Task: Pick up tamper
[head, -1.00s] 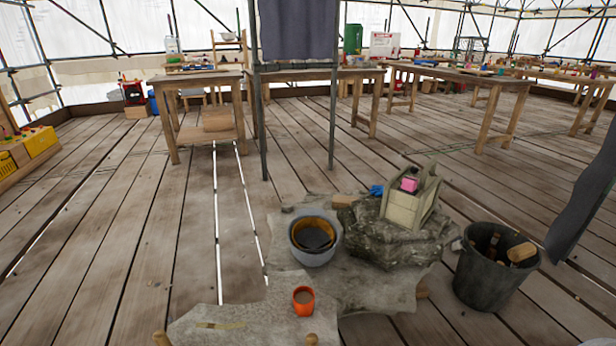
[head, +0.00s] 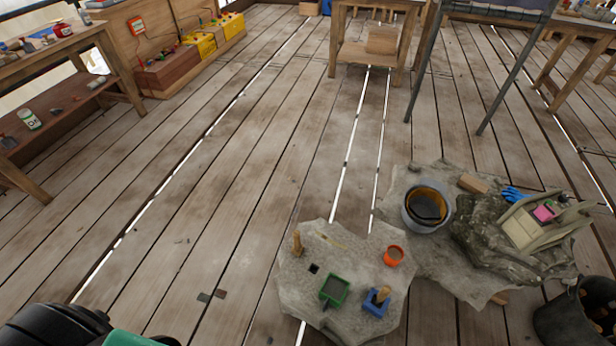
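Two wooden-handled things stand on the pale stone slab (head: 300,285) at the lower middle of the head view. One is a short upright wooden piece (head: 297,243) at the slab's left edge. The other is a wooden handle (head: 382,293) standing in a small blue holder (head: 374,306) at the slab's front right. I cannot tell for sure which of them is the tamper. Neither gripper shows. A black and green part at the bottom left corner looks like part of my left arm, apart from the slab.
On the slab are a green tray (head: 334,291) and an orange cup (head: 394,256). A dark bucket (head: 575,320) is at lower right.

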